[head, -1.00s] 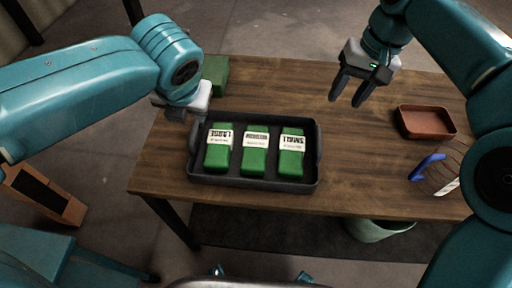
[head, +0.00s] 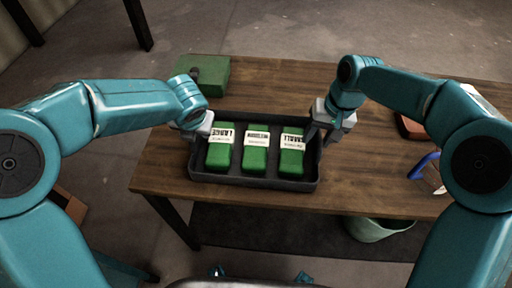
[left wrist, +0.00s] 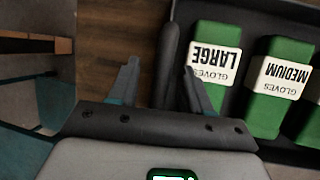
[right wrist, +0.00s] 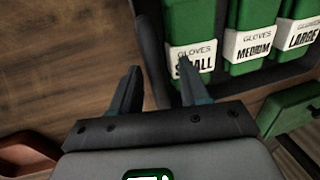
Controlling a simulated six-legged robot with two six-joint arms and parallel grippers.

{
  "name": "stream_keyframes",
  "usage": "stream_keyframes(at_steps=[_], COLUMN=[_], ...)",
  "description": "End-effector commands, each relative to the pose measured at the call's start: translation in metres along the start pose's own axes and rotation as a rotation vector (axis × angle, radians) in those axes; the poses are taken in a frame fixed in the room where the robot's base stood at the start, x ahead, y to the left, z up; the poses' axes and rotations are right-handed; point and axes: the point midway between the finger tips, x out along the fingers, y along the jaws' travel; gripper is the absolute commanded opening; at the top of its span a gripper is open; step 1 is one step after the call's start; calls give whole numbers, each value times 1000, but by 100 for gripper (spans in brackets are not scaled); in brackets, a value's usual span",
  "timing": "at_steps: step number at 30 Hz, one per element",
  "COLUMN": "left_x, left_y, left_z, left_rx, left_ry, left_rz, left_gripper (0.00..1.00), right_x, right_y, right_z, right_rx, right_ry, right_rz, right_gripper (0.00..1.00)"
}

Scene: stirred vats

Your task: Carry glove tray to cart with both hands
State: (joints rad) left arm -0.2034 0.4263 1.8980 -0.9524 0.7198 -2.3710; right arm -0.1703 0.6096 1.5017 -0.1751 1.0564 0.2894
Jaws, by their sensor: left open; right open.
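The black glove tray (head: 255,183) sits on the wooden table. It holds three green glove boxes with white labels: large (head: 220,155), medium (head: 255,158) and small (head: 291,160). My left gripper (head: 196,132) is at the tray's left side; in the left wrist view its open fingers (left wrist: 162,68) stand on either side of the tray's rim handle (left wrist: 168,62). My right gripper (head: 318,134) is at the right side; in the right wrist view its open fingers (right wrist: 158,68) straddle the opposite rim handle (right wrist: 152,50). Whether the fingers touch the tray cannot be told.
A green box (head: 207,74) stands behind the tray at the table's back left. A reddish-brown bin (head: 409,127) and a blue-handled tool (head: 424,164) lie on the right, partly hidden by my right arm. A pale green bucket (head: 375,229) stands below the front edge.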

Motion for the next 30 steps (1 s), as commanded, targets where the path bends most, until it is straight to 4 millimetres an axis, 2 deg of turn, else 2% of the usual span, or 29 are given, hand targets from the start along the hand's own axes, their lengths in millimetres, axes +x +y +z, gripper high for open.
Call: stream_keyframes(at_steps=[8,9,13,14,23,30], left_x=[2,2,2,2,0,-15], left_y=[0,0,0,0,0,4], left_z=[0,0,0,0,1,7], left_rx=[0,1,1,1,0,0], left_ry=[0,0,0,0,-1,-1], left_rz=[0,0,0,0,1,1], left_gripper=[49,45,3,0,0,0], right_x=[2,2,2,2,0,-17], right_y=[0,0,0,0,0,-4], right_z=[0,0,0,0,0,0], right_rx=[0,0,0,0,0,0], right_ry=[-1,-1,0,0,1,1], right_rz=[0,0,0,0,0,0], right_gripper=[45,42,0,0,0,0])
